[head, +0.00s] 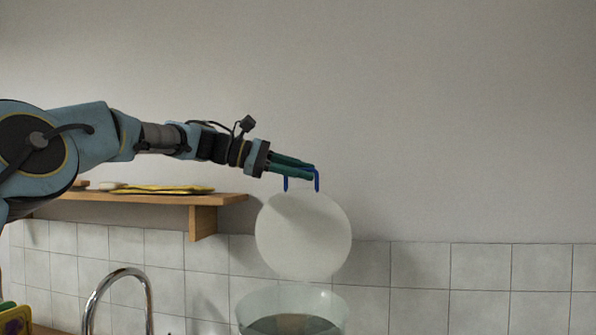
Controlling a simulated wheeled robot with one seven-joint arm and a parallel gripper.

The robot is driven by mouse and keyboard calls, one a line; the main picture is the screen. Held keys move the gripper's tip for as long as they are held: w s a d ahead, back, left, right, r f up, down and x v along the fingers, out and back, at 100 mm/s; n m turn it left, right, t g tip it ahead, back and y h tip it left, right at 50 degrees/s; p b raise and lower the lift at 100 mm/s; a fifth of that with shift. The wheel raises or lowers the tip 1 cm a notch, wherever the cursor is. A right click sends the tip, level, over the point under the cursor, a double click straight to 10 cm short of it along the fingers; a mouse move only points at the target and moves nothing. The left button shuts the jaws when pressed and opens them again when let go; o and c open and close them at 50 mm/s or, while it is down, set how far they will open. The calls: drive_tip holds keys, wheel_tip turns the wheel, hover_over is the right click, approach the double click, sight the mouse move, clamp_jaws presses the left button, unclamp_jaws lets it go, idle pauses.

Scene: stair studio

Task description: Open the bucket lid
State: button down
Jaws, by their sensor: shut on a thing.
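The bucket lid (304,240) is a pale round disc. It hangs nearly upright, its face toward me, above the bucket. A blue handle (317,181) stands at its top edge. My gripper (312,172) comes from the left and is shut on the blue handle; the green fingers hide part of it. The bucket (340,307) is translucent and open at the top, with something dark inside. It stands at the bottom of the view and its base is cut off. Whether the lid's lower edge touches the bucket's rim is hard to tell.
A wooden shelf (225,199) with a yellow item (165,189) on it is fixed to the wall below my arm. A chrome tap (122,273) rises at the lower left. A colourful object (15,320) is in the left corner. The right side is clear.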

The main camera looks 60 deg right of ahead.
drive_tip(key=shift+d, duration=0.4)
drive_tip(key=c, duration=0.9)
unclamp_jaws()
drive_tip(key=shift+s, duration=0.1)
drive_tip(key=b+v, duration=0.2)
drive_tip(key=v, duration=0.8)
drive_tip(key=shift+w+a+r, duration=0.1)
drive_tip(key=shift+w+a, duration=0.05)
drive_tip(key=shift+w, duration=0.2)
drive_tip(key=shift+c, duration=0.2)
